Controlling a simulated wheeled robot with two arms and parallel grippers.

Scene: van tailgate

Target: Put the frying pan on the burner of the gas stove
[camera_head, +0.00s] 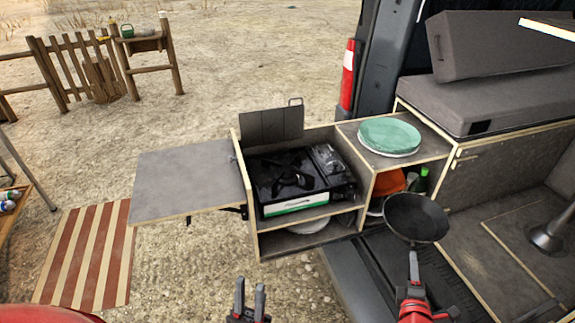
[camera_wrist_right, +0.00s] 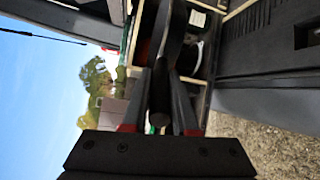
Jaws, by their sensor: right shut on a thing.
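The dark frying pan (camera_head: 415,218) is in the air at the right of the kitchen box, in front of the van's load floor. My right gripper (camera_head: 413,288) is shut on its handle. In the right wrist view the handle (camera_wrist_right: 160,95) lies between the fingers of the right gripper (camera_wrist_right: 158,120), and the pan (camera_wrist_right: 172,35) is seen edge-on beyond. The gas stove (camera_head: 290,207) stands in the box's upper compartment, its lid raised behind it. Its burner (camera_head: 287,172) is bare. My left gripper (camera_head: 250,295) is open and empty in front of the box.
A green plate stack (camera_head: 390,136) sits on the box's right top. Below it are an orange item (camera_head: 388,183) and a green bottle (camera_head: 420,181). A grey side table leaf (camera_head: 187,183) extends left and is clear. The shelf below the stove holds dishes (camera_head: 308,226).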

